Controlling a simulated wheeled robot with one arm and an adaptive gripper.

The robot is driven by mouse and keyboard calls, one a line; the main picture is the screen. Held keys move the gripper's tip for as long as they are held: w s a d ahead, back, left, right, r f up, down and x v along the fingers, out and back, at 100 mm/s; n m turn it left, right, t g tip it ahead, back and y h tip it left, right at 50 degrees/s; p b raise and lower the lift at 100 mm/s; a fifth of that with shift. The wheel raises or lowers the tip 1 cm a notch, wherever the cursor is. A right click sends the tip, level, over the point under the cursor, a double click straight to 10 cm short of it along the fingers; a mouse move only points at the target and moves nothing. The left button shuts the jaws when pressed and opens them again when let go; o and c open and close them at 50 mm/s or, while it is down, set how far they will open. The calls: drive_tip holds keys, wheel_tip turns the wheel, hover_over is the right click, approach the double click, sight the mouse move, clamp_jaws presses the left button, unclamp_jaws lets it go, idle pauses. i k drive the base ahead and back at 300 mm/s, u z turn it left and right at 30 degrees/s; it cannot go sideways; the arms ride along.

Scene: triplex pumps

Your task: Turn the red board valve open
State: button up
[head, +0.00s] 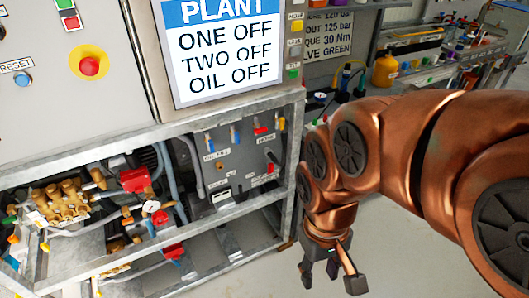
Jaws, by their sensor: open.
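A grey valve board (236,157) is set inside the metal frame in the middle of the head view. Along its upper part sit small valves with blue, red and yellow handles. The red-handled valve (262,130) is at the upper right of the board, between a blue one and a yellow one (281,124). Its exact handle angle is too small to tell. My gripper (331,281) hangs with its fingers pointing down, right of and below the board, outside the frame. It is open, empty and apart from the valve.
The frame's galvanized right post (292,185) stands between my gripper and the board. A pump with brass fittings (62,203) and red parts fills the left bay. A sign (222,52) hangs above. A bench with an orange bottle (385,69) is at back right. Floor near my gripper looks clear.

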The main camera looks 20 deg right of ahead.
sight(259, 131)
drive_tip(key=z, duration=0.85)
drive_tip(key=k, duration=0.5)
drive_tip(key=u, duration=1.85)
